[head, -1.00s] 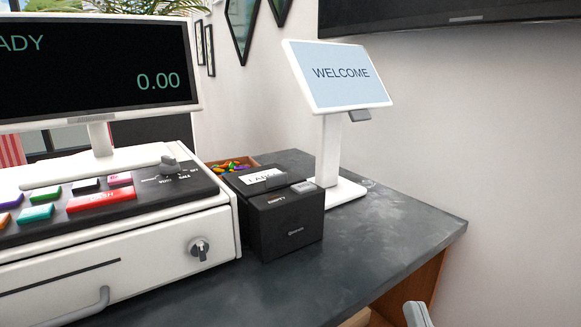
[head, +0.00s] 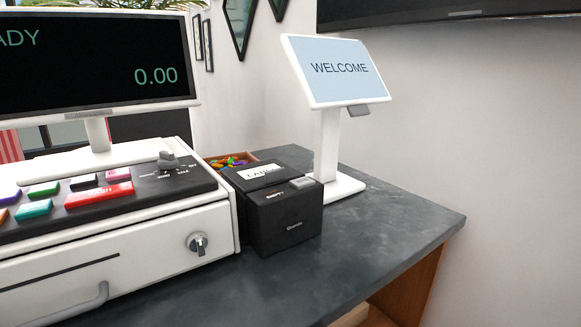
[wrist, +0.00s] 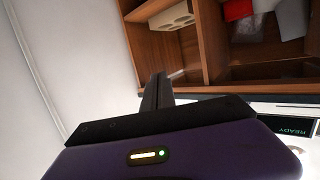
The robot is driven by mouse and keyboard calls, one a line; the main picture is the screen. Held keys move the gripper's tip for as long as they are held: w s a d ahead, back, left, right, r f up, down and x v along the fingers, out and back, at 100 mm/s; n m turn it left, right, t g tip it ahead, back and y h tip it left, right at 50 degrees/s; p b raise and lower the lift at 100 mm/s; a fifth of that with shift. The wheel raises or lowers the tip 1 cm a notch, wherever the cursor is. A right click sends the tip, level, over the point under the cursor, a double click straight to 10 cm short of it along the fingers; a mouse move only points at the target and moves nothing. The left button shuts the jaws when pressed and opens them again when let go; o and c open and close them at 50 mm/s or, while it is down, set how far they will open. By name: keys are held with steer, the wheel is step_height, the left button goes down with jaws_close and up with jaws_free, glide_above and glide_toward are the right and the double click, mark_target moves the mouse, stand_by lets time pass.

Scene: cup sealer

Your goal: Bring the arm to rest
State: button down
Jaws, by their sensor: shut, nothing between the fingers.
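My gripper (wrist: 157,92) shows in the wrist view, with its dark fingers together and nothing between them. The fingers point toward a wooden shelf unit (wrist: 200,45), and I cannot tell how far apart they are. In the head view no part of my arm or gripper is in sight.
In the head view a cash register (head: 120,235) stands on the dark counter (head: 340,255) at left. A black label printer (head: 285,218) and a white stand with a WELCOME screen (head: 338,70) are beside it. The counter's front right is clear. A white wall (head: 500,150) is at right.

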step_height(320, 180, up, 12)
steer(key=s+p, duration=0.1)
steer(key=p, duration=1.1)
steer(key=shift+s+g+p, duration=0.15)
steer(key=shift+g+p, duration=0.15)
